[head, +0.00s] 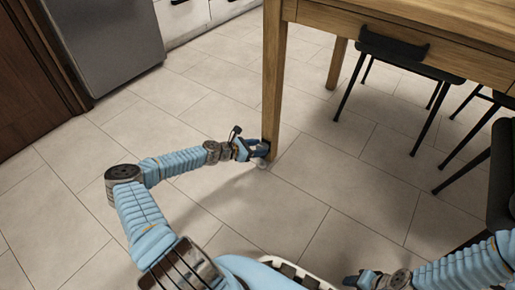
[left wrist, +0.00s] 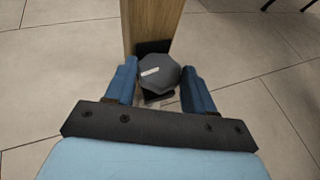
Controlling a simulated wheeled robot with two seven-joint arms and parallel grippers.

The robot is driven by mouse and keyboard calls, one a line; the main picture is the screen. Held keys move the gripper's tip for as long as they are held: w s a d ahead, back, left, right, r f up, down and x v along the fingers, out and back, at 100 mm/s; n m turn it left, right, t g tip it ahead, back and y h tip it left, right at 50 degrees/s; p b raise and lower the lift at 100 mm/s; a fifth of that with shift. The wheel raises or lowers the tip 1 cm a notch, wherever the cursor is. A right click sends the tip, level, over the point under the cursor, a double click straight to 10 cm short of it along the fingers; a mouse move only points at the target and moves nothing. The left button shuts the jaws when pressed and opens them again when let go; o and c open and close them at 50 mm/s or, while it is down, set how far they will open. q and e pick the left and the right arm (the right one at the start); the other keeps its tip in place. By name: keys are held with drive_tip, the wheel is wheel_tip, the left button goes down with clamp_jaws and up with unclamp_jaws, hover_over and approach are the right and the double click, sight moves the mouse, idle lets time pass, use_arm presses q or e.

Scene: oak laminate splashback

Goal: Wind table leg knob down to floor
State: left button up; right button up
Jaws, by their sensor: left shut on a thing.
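The wooden table leg (head: 273,80) stands upright at the near left corner of the table, and also shows in the left wrist view (left wrist: 152,22). A dark grey, many-sided knob (left wrist: 160,72) with a small pale label sits at the leg's lower end by a black bracket (left wrist: 153,47). My left gripper (head: 260,150) is low at the leg's foot. Its two blue fingers (left wrist: 160,85) lie on either side of the knob, shut on it. In the head view the fingers hide most of the knob. My right gripper (head: 352,280) is at the bottom edge, its jaws unclear.
The wooden tabletop (head: 420,20) overhangs at upper right. Black chairs (head: 410,55) stand under and beside it, their thin legs spread on the floor. A grey fridge (head: 105,40) stands at upper left. The tiled floor (head: 90,210) on the left is clear.

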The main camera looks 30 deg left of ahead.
use_arm(q)
drive_tip(key=shift+a+r, duration=0.1)
drive_tip(key=shift+r, duration=0.05)
idle(0.3)
drive_tip(key=o, duration=0.8)
drive_tip(key=shift+o, duration=1.3)
drive_tip(key=p+v, duration=0.3)
drive_tip(key=v, duration=1)
drive_tip(key=shift+s+a, duration=0.25)
drive_tip(key=shift+a, duration=0.05)
